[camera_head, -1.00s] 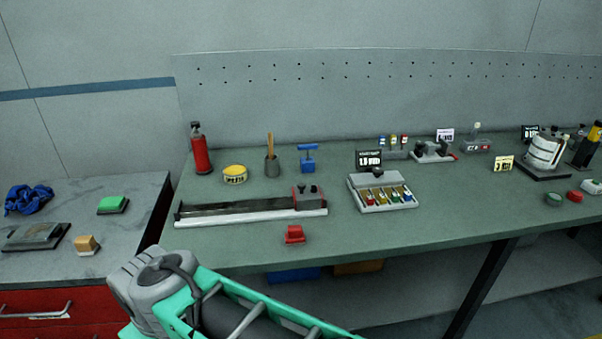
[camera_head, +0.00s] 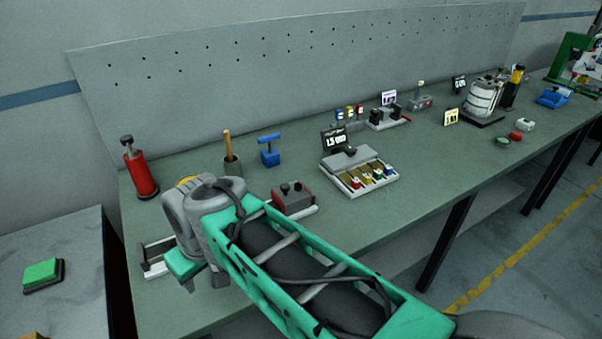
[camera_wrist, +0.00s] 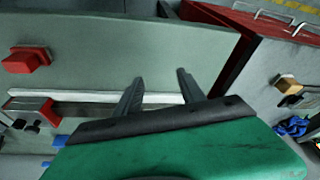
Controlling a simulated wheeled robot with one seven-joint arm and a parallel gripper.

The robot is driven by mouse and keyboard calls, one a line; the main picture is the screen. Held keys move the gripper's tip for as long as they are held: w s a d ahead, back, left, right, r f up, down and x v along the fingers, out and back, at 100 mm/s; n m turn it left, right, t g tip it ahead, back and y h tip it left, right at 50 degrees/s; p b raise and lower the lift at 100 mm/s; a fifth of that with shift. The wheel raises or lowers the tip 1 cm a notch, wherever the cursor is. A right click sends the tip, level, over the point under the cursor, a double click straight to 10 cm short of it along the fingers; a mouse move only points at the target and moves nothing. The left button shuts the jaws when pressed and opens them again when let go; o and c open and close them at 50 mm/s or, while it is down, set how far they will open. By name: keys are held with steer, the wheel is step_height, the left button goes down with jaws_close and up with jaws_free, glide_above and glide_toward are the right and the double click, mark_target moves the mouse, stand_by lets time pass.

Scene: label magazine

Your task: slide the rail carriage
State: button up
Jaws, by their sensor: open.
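The rail carriage (camera_head: 293,198), a grey and red block with dark knobs, sits at the right end of the long rail (camera_head: 152,270) on the green bench. My arm hides the rail's middle. In the wrist view the carriage (camera_wrist: 30,112) is at the left edge and the pale rail (camera_wrist: 80,97) runs across behind my fingers. My gripper (camera_wrist: 160,78) is open, with nothing between its fingers. It is over the rail, well away from the carriage, toward the rail's other end.
A red block (camera_wrist: 25,60) lies near the bench's front edge. A red drawer cabinet (camera_wrist: 270,40) is beside the bench.

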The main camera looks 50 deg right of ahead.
steer(key=w+d+r+n+y+p, duration=0.1)
steer(key=w+d+r, duration=0.4)
steer(key=w+d, duration=0.3)
steer(key=n+p, duration=0.1)
steer(key=n, duration=0.3)
glide_toward(286, 185)
steer(key=f, duration=0.1)
steer(key=shift+t+y, duration=0.3)
steer(key=shift+y, duration=0.1)
steer(key=b+x, duration=0.2)
steer(key=x, duration=0.4)
steer(key=shift+d+f, duration=0.1)
steer(key=shift+f, duration=0.35)
steer(key=shift+w+f, duration=0.15)
steer(key=shift+f, duration=0.15)
jaws_close()
